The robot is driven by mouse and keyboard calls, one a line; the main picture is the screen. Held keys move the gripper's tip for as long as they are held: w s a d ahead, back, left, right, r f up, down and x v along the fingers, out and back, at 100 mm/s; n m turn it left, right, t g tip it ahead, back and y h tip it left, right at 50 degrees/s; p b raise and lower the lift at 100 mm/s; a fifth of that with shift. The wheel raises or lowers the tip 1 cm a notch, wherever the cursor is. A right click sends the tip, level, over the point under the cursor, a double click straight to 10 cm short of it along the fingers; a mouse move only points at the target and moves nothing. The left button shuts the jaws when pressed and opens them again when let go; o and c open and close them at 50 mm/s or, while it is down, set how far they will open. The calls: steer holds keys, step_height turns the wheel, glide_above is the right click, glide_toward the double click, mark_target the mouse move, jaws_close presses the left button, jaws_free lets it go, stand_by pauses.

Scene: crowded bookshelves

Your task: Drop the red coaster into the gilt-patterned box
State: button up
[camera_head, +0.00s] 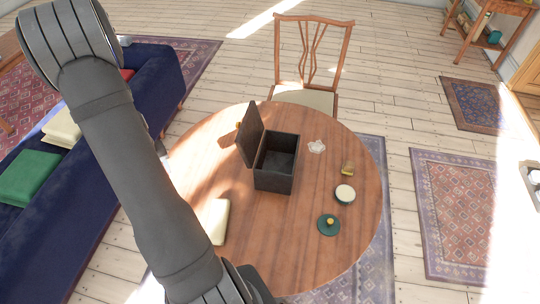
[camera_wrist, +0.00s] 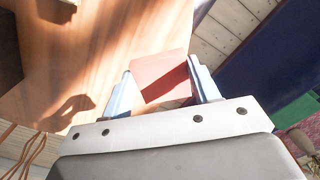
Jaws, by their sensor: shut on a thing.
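The red coaster (camera_wrist: 161,73) is between the pale fingers of my gripper (camera_wrist: 161,80) in the wrist view. My gripper is shut on it, over the table near its edge beside the sofa. In the head view my arm hides most of the gripper, and the coaster cannot be made out. The dark box (camera_head: 273,181) stands in the middle of the round table with its lid (camera_head: 250,136) raised on the left and its inside open. Its gilt pattern is too small to tell. A dark side of it shows at the left of the wrist view (camera_wrist: 8,50).
The round table (camera_head: 310,250) also bears a cream block (camera_head: 217,221), a green round piece (camera_head: 328,225), a cream-topped round tin (camera_head: 345,194), a small brass object (camera_head: 347,168) and a clear star-shaped dish (camera_head: 317,147). A chair (camera_head: 312,60) stands behind, a blue sofa (camera_head: 155,75) left.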

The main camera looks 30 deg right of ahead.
steer(key=shift+m, duration=0.8)
steer(key=w+r, duration=0.1)
steer(key=r, duration=0.1)
steer(key=w+r, duration=0.3)
steer(key=r, duration=0.2)
steer(key=shift+w, duration=0.2)
steer(key=w+r+m, duration=0.2)
steer(key=w+r, duration=0.1)
steer(key=r, duration=0.7)
steer(key=s+d+f, duration=0.1)
steer(key=s+d, duration=0.2)
steer(key=d, duration=1)
steer(key=s+d+f+n, duration=0.1)
steer(key=s+d, duration=0.1)
steer(key=d, duration=1.2)
steer(key=s+d+f, duration=0.1)
steer(key=s+d, duration=0.2)
steer(key=d, duration=1)
steer(key=s+d+f+n, duration=0.1)
steer(key=s+d+f, duration=0.3)
steer(key=s+d, duration=0.15)
steer(key=s+a+f+n, duration=0.1)
steer(key=s+a+f, duration=0.2)
steer(key=f, duration=0.9)
steer(key=shift+s+a+n, duration=0.2)
steer(key=shift+s+n, duration=0.1)
steer(key=shift+s, duration=1.1)
steer(key=o, duration=1)
